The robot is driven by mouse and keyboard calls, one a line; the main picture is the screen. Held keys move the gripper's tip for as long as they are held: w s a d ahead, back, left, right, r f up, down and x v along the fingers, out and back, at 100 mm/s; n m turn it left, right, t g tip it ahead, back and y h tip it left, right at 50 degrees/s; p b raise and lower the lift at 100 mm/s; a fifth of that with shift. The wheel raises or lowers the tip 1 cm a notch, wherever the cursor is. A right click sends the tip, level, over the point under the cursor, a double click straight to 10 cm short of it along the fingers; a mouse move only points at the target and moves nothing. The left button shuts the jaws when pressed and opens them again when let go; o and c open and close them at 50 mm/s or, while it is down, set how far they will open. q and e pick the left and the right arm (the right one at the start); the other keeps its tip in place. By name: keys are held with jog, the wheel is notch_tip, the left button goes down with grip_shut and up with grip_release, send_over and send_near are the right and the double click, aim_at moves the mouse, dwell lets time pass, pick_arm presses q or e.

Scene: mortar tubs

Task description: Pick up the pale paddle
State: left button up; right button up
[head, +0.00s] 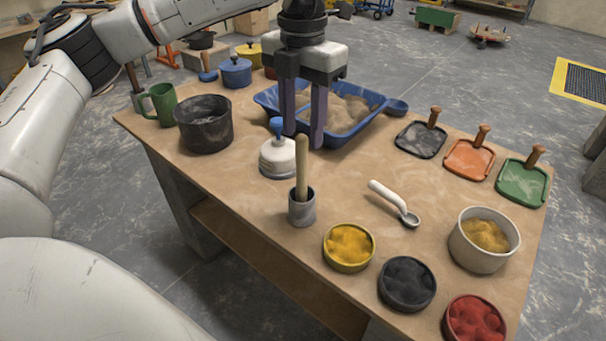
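A pale wooden handle (302,168), which looks like the pale paddle, stands upright in a small grey cup (302,208) near the table's front left edge. Its lower end is hidden in the cup. My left gripper (303,140) points straight down, its two dark fingers apart with a narrow gap. In the picture the handle's top shows between the fingertips; I cannot tell whether it is between them or in front of them. A white-handled tool with a grey round head (394,204) lies to the right. My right gripper is not in view.
A white jar with a blue knob (277,158) stands just behind the cup. A blue tray of sand (374,124) is behind the gripper. A black bucket (203,124) stands left, yellow (348,247), black (407,284) and red (474,320) tubs in front. Bare tabletop lies around the white-handled tool.

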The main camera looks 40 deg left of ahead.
aim_at(302, 135)
pick_arm(q)
jog(key=shift+w+a+f+p, duration=0.15)
jog(key=shift+f+p, duration=0.1)
jog(key=shift+f, duration=1.15)
jog(key=shift+w+a+f+p, duration=0.15)
jog(key=shift+f+p, duration=0.05)
jog(key=shift+f, duration=1.15)
grip_shut()
